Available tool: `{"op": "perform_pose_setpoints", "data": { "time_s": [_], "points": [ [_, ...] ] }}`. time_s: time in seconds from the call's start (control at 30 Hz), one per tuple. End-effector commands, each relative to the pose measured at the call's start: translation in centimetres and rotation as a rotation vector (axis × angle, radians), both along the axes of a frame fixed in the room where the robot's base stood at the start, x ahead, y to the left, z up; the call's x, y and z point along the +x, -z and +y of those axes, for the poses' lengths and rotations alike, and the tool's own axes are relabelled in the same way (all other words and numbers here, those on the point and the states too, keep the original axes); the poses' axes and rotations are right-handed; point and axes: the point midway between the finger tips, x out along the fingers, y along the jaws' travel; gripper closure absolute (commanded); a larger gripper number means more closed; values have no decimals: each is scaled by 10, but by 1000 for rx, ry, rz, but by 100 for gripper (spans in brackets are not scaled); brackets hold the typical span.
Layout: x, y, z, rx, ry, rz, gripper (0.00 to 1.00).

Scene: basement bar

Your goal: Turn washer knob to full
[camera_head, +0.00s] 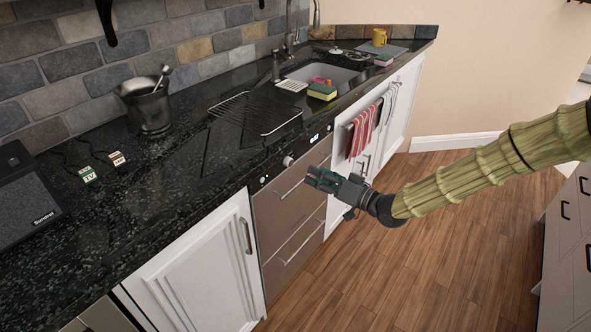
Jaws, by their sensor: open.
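A steel-fronted appliance with drawer handles (281,218) is built in under the dark counter. Its black top strip carries a small lit display (314,138), a round silver knob (287,161) and a smaller round control (263,180) to the left. I cannot tell which one is the washer knob, and their settings are too small to read. My gripper (312,180) is open and empty, in front of the appliance's right part, below and to the right of the silver knob. It appears apart from the knob. My arm reaches in from the right.
A red striped towel (363,131) hangs at the cabinet to the right. The wood floor (400,270) in front is clear.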

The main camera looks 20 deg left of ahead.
Motion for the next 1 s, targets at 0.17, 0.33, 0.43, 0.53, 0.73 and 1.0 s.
{"op": "perform_pose_setpoints", "data": {
  "time_s": [0.17,0.33,0.43,0.53,0.73,1.0],
  "points": [
    [-2,3,-5,-90,5,-252,51],
    [-5,3,-8,-178,10,-492,51],
    [-7,3,-10,-224,12,-612,51],
    [-8,2,-11,-260,15,-703,51],
    [-8,1,-12,-294,18,-790,51],
    [2,0,12,-295,17,-795,51]
  ]
}}
